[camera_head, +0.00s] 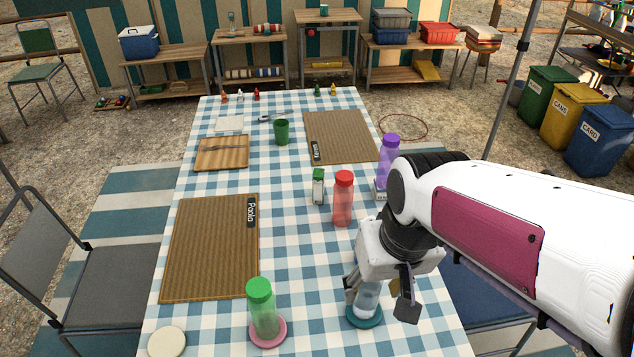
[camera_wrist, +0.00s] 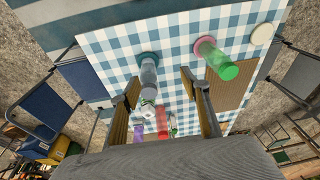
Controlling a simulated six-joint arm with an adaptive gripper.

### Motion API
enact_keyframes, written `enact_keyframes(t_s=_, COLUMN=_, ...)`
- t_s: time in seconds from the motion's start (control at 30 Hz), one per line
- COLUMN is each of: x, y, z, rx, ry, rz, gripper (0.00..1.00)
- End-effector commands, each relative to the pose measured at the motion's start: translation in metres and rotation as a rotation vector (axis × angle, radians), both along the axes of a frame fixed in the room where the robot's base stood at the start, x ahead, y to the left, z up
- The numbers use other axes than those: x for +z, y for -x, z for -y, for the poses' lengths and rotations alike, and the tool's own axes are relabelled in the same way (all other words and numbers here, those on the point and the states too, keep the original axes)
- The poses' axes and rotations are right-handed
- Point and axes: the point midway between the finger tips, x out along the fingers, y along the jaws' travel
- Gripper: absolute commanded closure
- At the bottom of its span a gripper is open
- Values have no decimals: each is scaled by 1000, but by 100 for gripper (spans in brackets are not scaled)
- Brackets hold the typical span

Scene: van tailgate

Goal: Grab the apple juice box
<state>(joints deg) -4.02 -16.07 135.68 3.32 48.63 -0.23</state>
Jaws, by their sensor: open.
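A small white carton with a green top (camera_head: 318,187) stands upright near the middle of the checked table, just left of a red-capped bottle (camera_head: 342,200). Its label is too small to read. It also shows small in the wrist view (camera_wrist: 173,126), beyond the red bottle. A second pale carton (camera_head: 380,190) is partly hidden behind my arm, beside a purple bottle (camera_head: 389,152). My gripper (camera_head: 379,296) is open and points down at the near right of the table, well nearer than the cartons. A clear bottle (camera_wrist: 148,76) shows between its fingers, standing on a teal coaster (camera_head: 364,318).
A green-capped bottle (camera_head: 263,308) stands on a pink coaster (camera_head: 268,332) at the near left. Checked cloth between the near placemat and the red bottle is clear.

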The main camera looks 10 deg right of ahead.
Motion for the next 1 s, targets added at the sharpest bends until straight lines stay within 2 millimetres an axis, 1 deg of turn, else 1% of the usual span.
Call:
enact_keyframes(t_s=0.03, x=-4, y=-9, z=-3, rx=3, ry=-5, rz=-7, gripper=54)
enact_keyframes(t_s=0.27, x=-19, y=-47, z=-18, rx=4, ry=-33, rz=-14, gripper=54)
enact_keyframes(t_s=0.47, x=-36, y=-84, z=-32, rx=3, ry=-57, rz=-5, gripper=54)
enact_keyframes(t_s=0.77, x=-66, y=-142, z=-52, rx=-4, ry=-92, rz=27, gripper=54)
enact_keyframes(t_s=1.0, x=-94, y=-191, z=-68, rx=-15, ry=-113, rz=71, gripper=54)
